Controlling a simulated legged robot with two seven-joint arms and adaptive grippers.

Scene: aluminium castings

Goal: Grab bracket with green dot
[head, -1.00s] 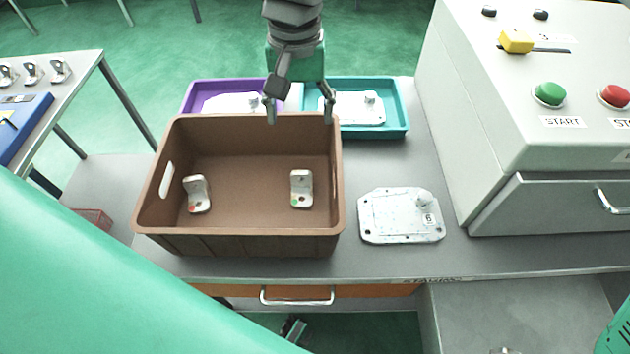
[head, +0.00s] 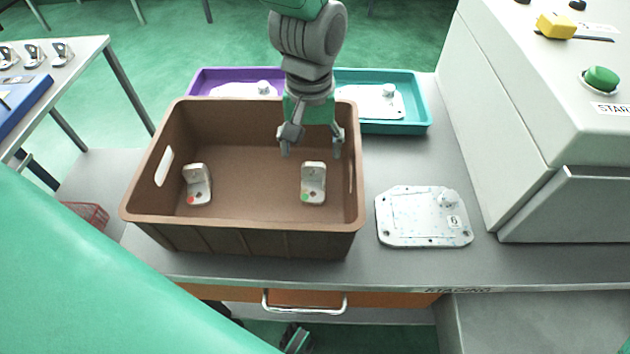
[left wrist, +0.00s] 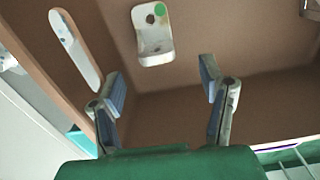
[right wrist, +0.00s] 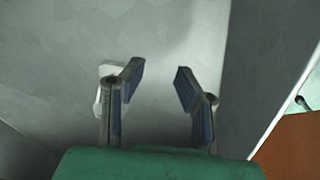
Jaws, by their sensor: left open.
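The bracket with the green dot (head: 314,182) is a pale metal L-shape near the right end inside the brown crate (head: 245,238). It also shows in the left wrist view (left wrist: 153,38), beyond my fingertips. My left gripper (head: 312,148) is open and empty, over the crate just behind this bracket and not touching it. Its spread fingers show in the left wrist view (left wrist: 160,78). A second bracket with a red dot (head: 198,185) stands in the left part of the crate. My right gripper (right wrist: 159,75) is open, with nothing between its fingers, over a grey surface.
A purple tray (head: 197,82) and a teal tray (head: 418,105) stand behind the crate, each holding a pale plate. Another pale plate (head: 420,220) lies right of the crate. A grey machine (head: 530,130) bounds the table's right side. The crate walls surround both brackets.

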